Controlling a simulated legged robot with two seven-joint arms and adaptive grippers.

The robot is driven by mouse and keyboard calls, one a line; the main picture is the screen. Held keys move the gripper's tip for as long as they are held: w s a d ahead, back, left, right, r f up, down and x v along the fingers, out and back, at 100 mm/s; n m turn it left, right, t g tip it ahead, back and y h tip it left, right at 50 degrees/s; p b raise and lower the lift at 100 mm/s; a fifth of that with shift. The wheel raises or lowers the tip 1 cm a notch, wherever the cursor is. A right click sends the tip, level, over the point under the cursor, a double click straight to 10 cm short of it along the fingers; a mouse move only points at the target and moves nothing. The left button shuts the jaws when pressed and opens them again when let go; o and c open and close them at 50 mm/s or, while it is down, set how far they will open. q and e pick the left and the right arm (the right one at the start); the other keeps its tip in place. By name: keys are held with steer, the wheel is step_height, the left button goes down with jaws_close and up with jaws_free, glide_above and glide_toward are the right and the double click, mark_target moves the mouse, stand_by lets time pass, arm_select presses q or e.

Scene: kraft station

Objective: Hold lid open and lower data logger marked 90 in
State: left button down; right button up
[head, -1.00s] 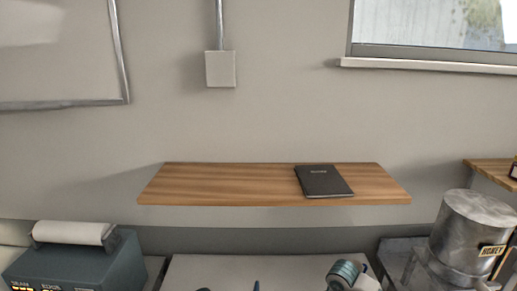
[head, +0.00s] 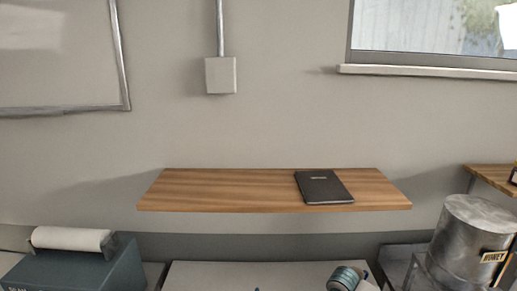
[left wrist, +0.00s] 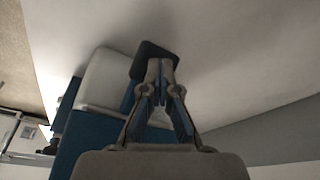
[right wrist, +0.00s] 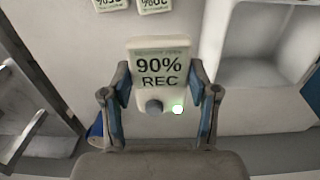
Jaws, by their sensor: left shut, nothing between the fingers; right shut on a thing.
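The data logger (right wrist: 160,80), a pale block marked "90% REC" with a dark knob and a lit green light, is held between the fingers of my right gripper (right wrist: 162,88). My left gripper (left wrist: 160,68) is shut and empty, its fingertips at a dark rounded piece (left wrist: 155,49). Beside it, the left wrist view shows a white rounded box-like part (left wrist: 106,78) above a blue body (left wrist: 88,135); I cannot tell whether this is the lid.
Two more pale labelled blocks (right wrist: 156,5) lie at the top of the right wrist view, near a white open recess (right wrist: 265,55). In the head view, a wooden shelf (head: 220,190) holds a dark notebook (head: 322,187). A metal honey tank (head: 465,240) stands right, a printer-like device (head: 75,270) left.

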steer(key=a, duration=1.2)
steer(key=shift+a, duration=0.3)
stand_by(0.4)
steer(key=shift+f, duration=0.1)
stand_by(0.3)
steer(key=shift+f, duration=2.25)
steer(key=o, duration=1.2)
steer(key=shift+o, duration=0.2)
step_height(320, 180, up, 12)
